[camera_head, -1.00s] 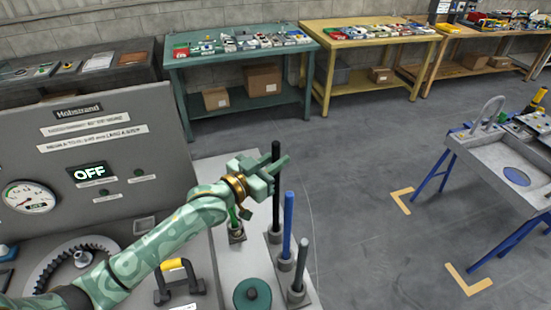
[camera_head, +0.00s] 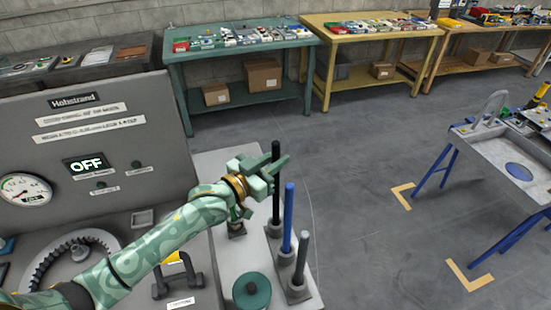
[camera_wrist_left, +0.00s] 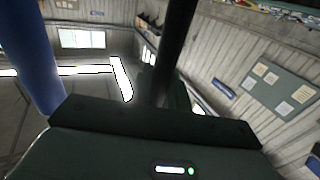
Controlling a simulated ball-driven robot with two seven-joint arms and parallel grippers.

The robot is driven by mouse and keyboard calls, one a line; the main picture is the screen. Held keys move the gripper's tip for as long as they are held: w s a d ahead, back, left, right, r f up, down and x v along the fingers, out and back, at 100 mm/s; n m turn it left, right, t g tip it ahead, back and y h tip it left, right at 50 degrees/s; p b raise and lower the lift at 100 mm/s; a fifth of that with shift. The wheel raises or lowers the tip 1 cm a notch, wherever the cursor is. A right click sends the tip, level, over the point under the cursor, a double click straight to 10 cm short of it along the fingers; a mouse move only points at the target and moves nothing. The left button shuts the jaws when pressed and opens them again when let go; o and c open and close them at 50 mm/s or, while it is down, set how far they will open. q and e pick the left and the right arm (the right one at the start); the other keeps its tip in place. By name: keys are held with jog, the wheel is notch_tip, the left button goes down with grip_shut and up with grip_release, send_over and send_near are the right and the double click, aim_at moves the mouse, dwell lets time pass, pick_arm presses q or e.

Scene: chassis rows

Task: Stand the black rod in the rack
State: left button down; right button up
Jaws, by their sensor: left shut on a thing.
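The black rod (camera_head: 276,206) is upright, with my left gripper (camera_head: 268,172) shut on its upper part in the head view. The rod's lower end meets the rear socket of the grey rack (camera_head: 274,231); how deep it sits I cannot tell. A blue rod (camera_head: 288,218) and a shorter grey rod (camera_head: 302,254) stand in the rack's other sockets, in front of it. In the left wrist view the black rod (camera_wrist_left: 176,45) rises from between the fingers, and the blue rod (camera_wrist_left: 28,60) shows at the left. My right gripper is out of view.
A round green lidded piece (camera_head: 250,292) sits left of the rack. A small holder (camera_head: 237,231) stands behind it, partly hidden by my gripper. A grey panel (camera_head: 95,140) reading OFF rises at the left. Open floor (camera_head: 350,190) lies right of the bench.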

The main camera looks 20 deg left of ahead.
pick_arm(q)
jog(key=c, duration=1.3)
grip_release()
jog(key=shift+o, duration=0.2)
jog(key=shift+f, duration=0.1)
jog(key=v, duration=1.6)
jog(key=shift+s, duration=0.15)
